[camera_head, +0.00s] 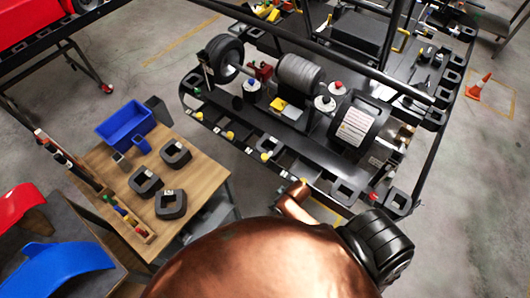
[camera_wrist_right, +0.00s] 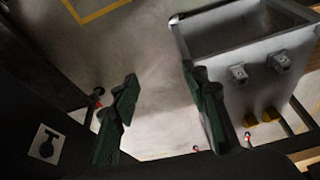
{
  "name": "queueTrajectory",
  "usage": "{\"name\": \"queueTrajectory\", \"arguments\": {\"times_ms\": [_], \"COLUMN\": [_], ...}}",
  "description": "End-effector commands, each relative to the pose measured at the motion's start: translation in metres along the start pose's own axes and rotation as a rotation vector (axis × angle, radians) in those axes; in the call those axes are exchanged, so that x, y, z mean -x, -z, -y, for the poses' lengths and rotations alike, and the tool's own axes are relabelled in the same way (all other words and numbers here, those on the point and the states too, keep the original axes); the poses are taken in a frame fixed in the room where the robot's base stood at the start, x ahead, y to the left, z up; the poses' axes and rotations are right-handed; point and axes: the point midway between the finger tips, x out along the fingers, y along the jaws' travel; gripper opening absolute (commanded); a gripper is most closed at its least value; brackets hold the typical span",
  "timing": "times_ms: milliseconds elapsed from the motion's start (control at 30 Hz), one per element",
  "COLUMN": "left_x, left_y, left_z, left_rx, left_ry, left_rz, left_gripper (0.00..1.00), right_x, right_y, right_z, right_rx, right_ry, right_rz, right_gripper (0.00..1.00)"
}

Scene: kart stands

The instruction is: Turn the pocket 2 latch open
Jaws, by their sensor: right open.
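Along the near edge of the black kart frame (camera_head: 285,112) runs a row of square pockets. Small yellow latch knobs (camera_head: 265,156) sit along this row, with a red one (camera_head: 373,197) at its right end. I cannot tell which is pocket 2 or how its latch is turned. My right gripper (camera_wrist_right: 160,78) is open and empty in the right wrist view, its two green fingers spread over bare floor. A grey metal box (camera_wrist_right: 245,42) with two knobs (camera_wrist_right: 239,73) is just right of the fingers. My left gripper is not in view.
A wooden table (camera_head: 195,197) at left holds a blue bin (camera_head: 127,123) and black square blocks (camera_head: 171,204). A large copper part of mine hides the front centre. A black ribbed object (camera_head: 377,245) is beside it. A dark panel with a white label (camera_wrist_right: 47,145) stands left of the fingers.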

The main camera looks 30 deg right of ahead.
Motion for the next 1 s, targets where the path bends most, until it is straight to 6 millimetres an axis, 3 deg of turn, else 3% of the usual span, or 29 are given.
{"name": "queueTrajectory", "arguments": {"times_ms": [33,100,300,533,667,800,1000], "left_x": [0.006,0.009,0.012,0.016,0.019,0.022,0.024], "left_y": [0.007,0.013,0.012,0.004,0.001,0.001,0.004], "left_z": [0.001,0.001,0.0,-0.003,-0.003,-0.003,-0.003], "left_rx": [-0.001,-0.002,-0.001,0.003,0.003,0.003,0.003], "left_ry": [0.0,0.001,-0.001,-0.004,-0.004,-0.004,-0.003], "left_rz": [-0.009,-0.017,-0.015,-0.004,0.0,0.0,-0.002], "left_gripper": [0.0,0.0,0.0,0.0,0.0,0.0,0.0], "right_x": [0.022,0.04,0.057,0.073,0.092,0.122,0.161], "right_y": [0.025,0.054,0.105,0.154,0.18,0.201,0.215], "right_z": [0.005,0.015,0.038,0.043,0.024,-0.015,-0.062], "right_rx": [0.045,0.12,0.31,0.554,0.712,0.827,0.877], "right_ry": [0.015,0.045,0.118,0.169,0.175,0.162,0.145], "right_rz": [-0.023,-0.039,-0.044,-0.001,0.075,0.181,0.286], "right_gripper": [0.42,0.42,0.42,0.42,0.42,0.42,0.42]}}
